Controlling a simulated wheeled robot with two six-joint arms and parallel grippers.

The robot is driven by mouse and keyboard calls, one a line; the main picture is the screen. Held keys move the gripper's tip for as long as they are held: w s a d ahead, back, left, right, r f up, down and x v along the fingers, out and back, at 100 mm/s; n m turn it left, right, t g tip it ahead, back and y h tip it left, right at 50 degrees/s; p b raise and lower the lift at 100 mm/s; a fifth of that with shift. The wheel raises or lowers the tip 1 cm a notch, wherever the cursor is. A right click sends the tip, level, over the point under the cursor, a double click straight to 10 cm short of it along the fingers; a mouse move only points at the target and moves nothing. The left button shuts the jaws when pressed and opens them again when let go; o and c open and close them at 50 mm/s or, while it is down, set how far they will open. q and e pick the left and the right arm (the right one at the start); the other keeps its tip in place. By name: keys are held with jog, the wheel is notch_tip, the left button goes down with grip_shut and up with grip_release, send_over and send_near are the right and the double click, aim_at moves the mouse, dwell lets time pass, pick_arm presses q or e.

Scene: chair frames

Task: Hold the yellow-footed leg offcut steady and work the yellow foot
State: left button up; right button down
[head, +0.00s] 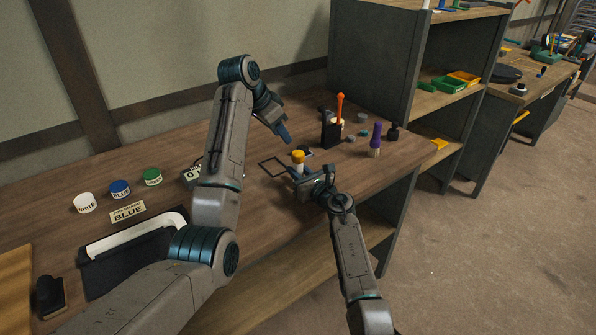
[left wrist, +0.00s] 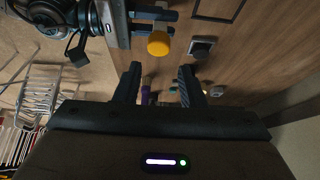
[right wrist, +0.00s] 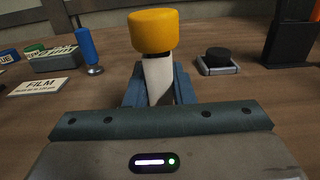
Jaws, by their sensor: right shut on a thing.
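The leg offcut (right wrist: 158,80) is a pale upright post with a yellow foot (right wrist: 153,31) on its top end. My right gripper (right wrist: 160,88) is shut on the pale post below the foot. In the head view the yellow foot (head: 298,155) stands just above my right gripper (head: 305,178). My left gripper (head: 285,138) is higher, above the bench and behind the foot. In the left wrist view its two fingers (left wrist: 158,85) are apart with nothing between them, and the yellow foot (left wrist: 159,44) lies beyond the fingertips. The post's lower end is hidden.
A black holder (head: 331,135) with an orange-handled tool and a purple-handled brush (head: 375,140) stand to the right. White, blue and green jars (head: 120,188) stand at the left. A small black-topped item (right wrist: 217,60) sits near the post. A marked square (head: 272,166) lies bare.

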pick_arm(q)
jog(key=shift+o, duration=1.4)
jog(key=m+y, duration=0.2)
jog(key=m, duration=2.9)
send_over(297, 155)
jog(key=s+a, duration=0.1)
jog(key=s, duration=0.1)
jog(key=f, duration=0.4)
jog(key=shift+w+f, duration=0.1)
jog(key=shift+w, duration=0.1)
jog(key=x, duration=0.4)
jog(key=shift+a, duration=0.15)
jog(key=shift+f+y, duration=0.25)
jog(key=shift+y, duration=0.05)
jog(key=shift+c, duration=0.9)
jog(key=c, duration=0.7)
jog(key=o, duration=0.8)
jog(key=shift+m, duration=0.3)
jog(key=shift+o, duration=0.2)
